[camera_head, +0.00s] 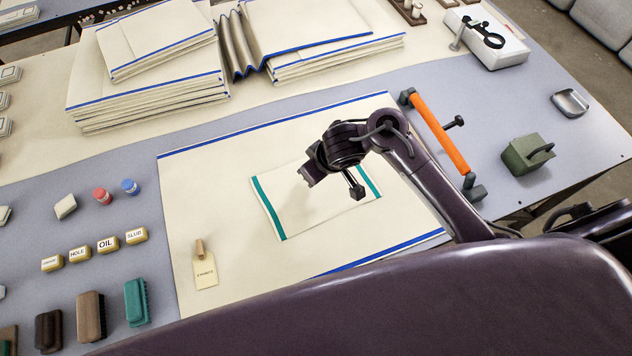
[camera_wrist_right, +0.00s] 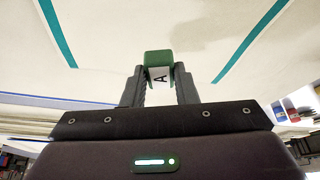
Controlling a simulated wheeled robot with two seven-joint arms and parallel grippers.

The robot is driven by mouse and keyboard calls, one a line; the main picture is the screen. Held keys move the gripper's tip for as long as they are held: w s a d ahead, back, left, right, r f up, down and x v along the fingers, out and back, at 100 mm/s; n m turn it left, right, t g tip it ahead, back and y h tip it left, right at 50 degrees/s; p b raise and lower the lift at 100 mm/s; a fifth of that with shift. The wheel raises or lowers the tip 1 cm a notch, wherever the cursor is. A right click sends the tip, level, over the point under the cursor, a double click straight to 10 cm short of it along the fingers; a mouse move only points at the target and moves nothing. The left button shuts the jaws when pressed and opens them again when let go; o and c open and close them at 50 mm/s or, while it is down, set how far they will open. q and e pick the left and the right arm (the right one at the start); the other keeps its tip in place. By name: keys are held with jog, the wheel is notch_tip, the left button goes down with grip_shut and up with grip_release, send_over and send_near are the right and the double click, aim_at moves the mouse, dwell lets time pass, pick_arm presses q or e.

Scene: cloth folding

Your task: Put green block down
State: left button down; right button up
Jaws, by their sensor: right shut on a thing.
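My right gripper (camera_wrist_right: 159,84) is shut on a green block (camera_wrist_right: 158,57) in the wrist view. The block has a white face with a black letter A and sits between the fingertips. In the head view the right gripper (camera_head: 308,178) hangs over a small cream cloth (camera_head: 290,215) with green stripes on two sides; the block is hidden there by the gripper and wrist. The green stripes also show ahead of the block in the wrist view. How high the block is above the cloth I cannot tell. My left gripper is not in view.
The small cloth lies on a larger blue-edged cloth (camera_head: 215,180). Folded cloth stacks (camera_head: 150,95) stand behind. An orange bar (camera_head: 440,133) and a green-grey block-shaped item (camera_head: 525,155) lie right. Labelled blocks (camera_head: 108,244), brushes (camera_head: 91,316) and a tag (camera_head: 205,272) lie left.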

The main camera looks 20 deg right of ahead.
aim_at(317, 188)
notch_tip(317, 188, down, 4)
jog(key=shift+b, duration=0.95)
jog(key=shift+s+f, duration=0.1)
jog(key=shift+f, duration=0.4)
jog(key=o, duration=0.9)
jog(key=shift+f, duration=0.1)
jog(key=shift+o, duration=0.2)
jog(key=shift+s, duration=0.1)
jog(key=p+v, duration=0.8)
jog(key=v, duration=0.5)
jog(key=shift+w+a+r, duration=0.15)
jog(key=shift+w+r, duration=0.15)
jog(key=shift+w, duration=0.05)
